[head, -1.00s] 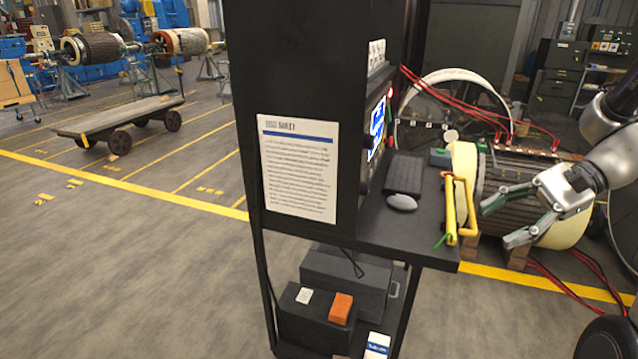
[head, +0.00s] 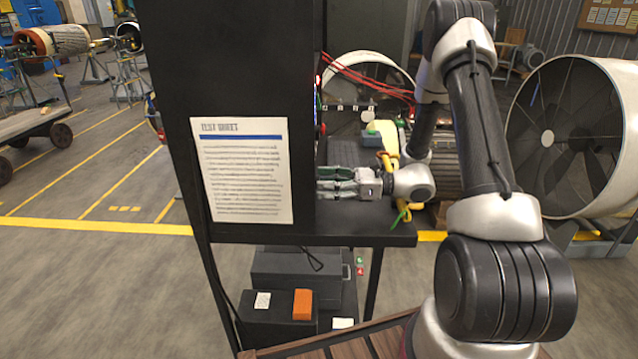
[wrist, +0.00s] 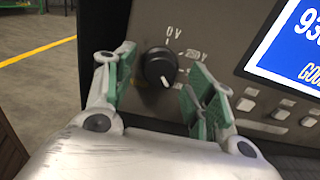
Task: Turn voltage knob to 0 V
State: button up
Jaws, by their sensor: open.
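The voltage knob (wrist: 158,66) is a round black knob on the dark panel in the wrist view. "0 V" is printed above it and "250 V" at its upper right. A white mark shows at the knob's lower edge, away from the "0 V" label. My gripper (wrist: 163,78) is open, with one green-padded finger on each side of the knob. I cannot tell whether the pads touch it. In the head view my gripper (head: 337,183) is at the cabinet's front; the cabinet side hides the knob there.
A lit blue display (wrist: 292,45) is right of the knob, with small buttons (wrist: 280,114) below it. The black cabinet (head: 235,70) carries a text sheet (head: 245,170). Its shelf (head: 350,225) lies under my gripper, with yellow-handled items (head: 388,160) near my wrist.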

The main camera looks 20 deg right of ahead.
jog(key=shift+w+a, duration=0.2)
jog(key=shift+a, duration=0.5)
jog(key=c, duration=1)
jog(key=shift+c, duration=0.2)
